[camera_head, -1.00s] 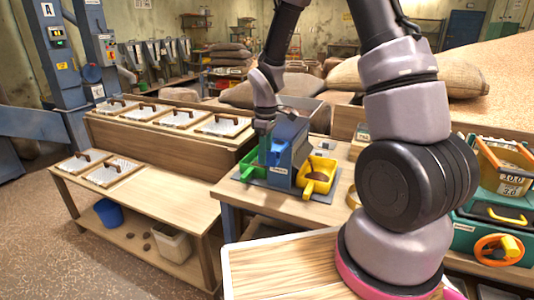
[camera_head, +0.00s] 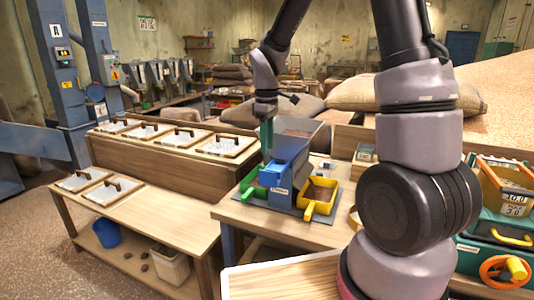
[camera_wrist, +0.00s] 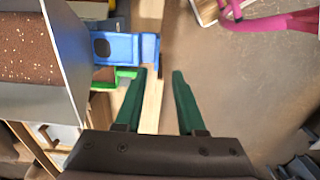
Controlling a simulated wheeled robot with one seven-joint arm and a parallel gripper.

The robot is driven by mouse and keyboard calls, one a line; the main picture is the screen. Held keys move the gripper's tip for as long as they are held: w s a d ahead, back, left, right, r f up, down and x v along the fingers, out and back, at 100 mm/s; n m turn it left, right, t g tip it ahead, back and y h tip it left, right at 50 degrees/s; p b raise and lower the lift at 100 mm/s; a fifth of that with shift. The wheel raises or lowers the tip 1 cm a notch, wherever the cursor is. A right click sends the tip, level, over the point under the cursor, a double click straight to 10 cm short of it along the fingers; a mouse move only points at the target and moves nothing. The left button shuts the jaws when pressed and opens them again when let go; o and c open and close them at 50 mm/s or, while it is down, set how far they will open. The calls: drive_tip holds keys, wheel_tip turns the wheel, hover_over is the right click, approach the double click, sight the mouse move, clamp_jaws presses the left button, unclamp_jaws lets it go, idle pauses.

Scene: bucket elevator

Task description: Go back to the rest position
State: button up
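My gripper (camera_wrist: 158,76) has two green fingers standing apart with nothing between them. In the head view my gripper (camera_head: 266,142) points down at the left side of the blue machine (camera_head: 289,160). In the wrist view the blue machine (camera_wrist: 125,47) lies just left of the fingers. A green tray (camera_head: 254,184) sits at its left and a yellow tray (camera_head: 319,196) with brown contents at its right. I cannot tell whether the fingers touch the machine.
The machine's grey hopper (camera_wrist: 40,45) holds brown grain close by on the left. Lidded boxes (camera_head: 165,137) line the bench at left. A teal scale-like unit (camera_head: 498,235) stands at right. Sacks (camera_head: 365,93) lie behind. Open floor (camera_wrist: 240,80) shows right of the fingers.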

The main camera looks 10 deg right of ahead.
drive_tip(key=shift+r, duration=0.15)
drive_tip(key=s+d+r+m+t+y, duration=0.1)
drive_tip(key=s+d+r+m+t, duration=0.2)
drive_tip(key=s+r+m, duration=0.4)
drive_tip(key=s+d+r+m+t+y, duration=0.1)
drive_tip(key=s+d+r+m+t, duration=0.3)
drive_tip(key=s+r+m, duration=0.4)
drive_tip(key=v, duration=0.6)
drive_tip(key=shift+d, duration=0.4)
drive_tip(key=shift+r, duration=0.1)
idle(1.1)
